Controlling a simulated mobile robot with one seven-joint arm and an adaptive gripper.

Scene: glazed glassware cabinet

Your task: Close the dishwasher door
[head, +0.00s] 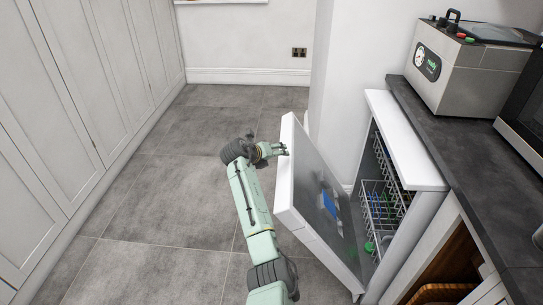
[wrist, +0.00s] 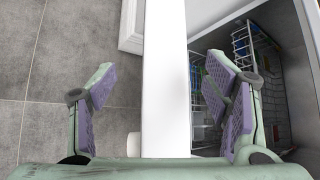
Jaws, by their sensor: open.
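The dishwasher door (head: 318,190) is partly open and tilted out from the white dishwasher (head: 408,152) in the head view. Its inner face is dark metal with a blue patch. My gripper (head: 281,150) is at the door's upper edge. In the wrist view, my gripper (wrist: 166,95) is open, with one purple-padded finger on each side of the door's white edge (wrist: 165,80). Gaps show between both pads and the door. The wire rack (head: 378,205) inside holds blue and green items, and it also shows in the wrist view (wrist: 246,50).
A dark countertop (head: 480,130) right of the dishwasher carries a metal appliance (head: 462,70). Tall white cabinets (head: 75,110) line the left. The grey tiled floor (head: 150,200) between is clear. A wall corner (head: 340,90) stands behind the door.

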